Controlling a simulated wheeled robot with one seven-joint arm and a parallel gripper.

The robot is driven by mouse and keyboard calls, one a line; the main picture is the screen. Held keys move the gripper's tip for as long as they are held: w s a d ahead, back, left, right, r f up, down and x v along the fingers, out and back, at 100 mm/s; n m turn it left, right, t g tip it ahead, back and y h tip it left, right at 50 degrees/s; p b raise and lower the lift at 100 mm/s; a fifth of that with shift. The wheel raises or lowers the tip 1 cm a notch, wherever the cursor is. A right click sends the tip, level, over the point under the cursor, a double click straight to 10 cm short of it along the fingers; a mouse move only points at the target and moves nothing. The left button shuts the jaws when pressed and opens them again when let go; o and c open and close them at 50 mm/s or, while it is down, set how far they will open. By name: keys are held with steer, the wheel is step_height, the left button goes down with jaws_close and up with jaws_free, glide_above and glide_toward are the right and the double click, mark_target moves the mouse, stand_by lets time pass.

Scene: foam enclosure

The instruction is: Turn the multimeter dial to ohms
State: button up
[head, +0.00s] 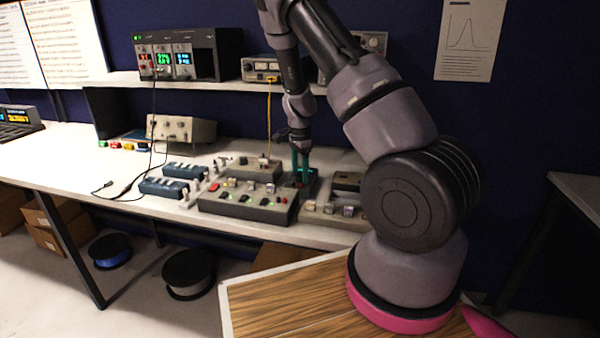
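My gripper (300,176) points down over the back part of the bench, with two teal fingers close together. Its fingertips are at a small dark teal device (313,181) among the instrument boxes. This device may be the multimeter, but it is too small and too covered to be sure. No dial or marking on it can be read. I cannot tell whether the fingers touch it or whether they are closed on anything.
A grey control box (247,204) with buttons stands just in front of the gripper, and another box (336,215) is to its right. A yellow cable (268,118) hangs from the shelf (215,85) left of my arm. The white bench (65,155) is clearer at left.

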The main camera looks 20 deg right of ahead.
step_height(320, 180, up, 11)
stand_by(0.7)
stand_by(0.3)
step_height(320, 180, up, 11)
steer(key=n+t+y, duration=0.2)
steer(key=n, duration=0.1)
glide_above(300, 174)
steer(key=s+a, duration=0.2)
steer(key=s, duration=0.4)
steer(key=s+a+r+n+t, duration=0.1)
steer(key=s+r+n+t, duration=0.1)
steer(key=s+r+n, duration=0.2)
steer(key=s+a+r+n+t, duration=0.1)
steer(key=s+r+n+t, duration=0.2)
steer(key=s+r, duration=0.8)
steer(key=s+n, duration=0.2)
steer(key=s, duration=0.5)
steer(key=shift+a+r, duration=0.3)
steer(key=shift+a, duration=0.1)
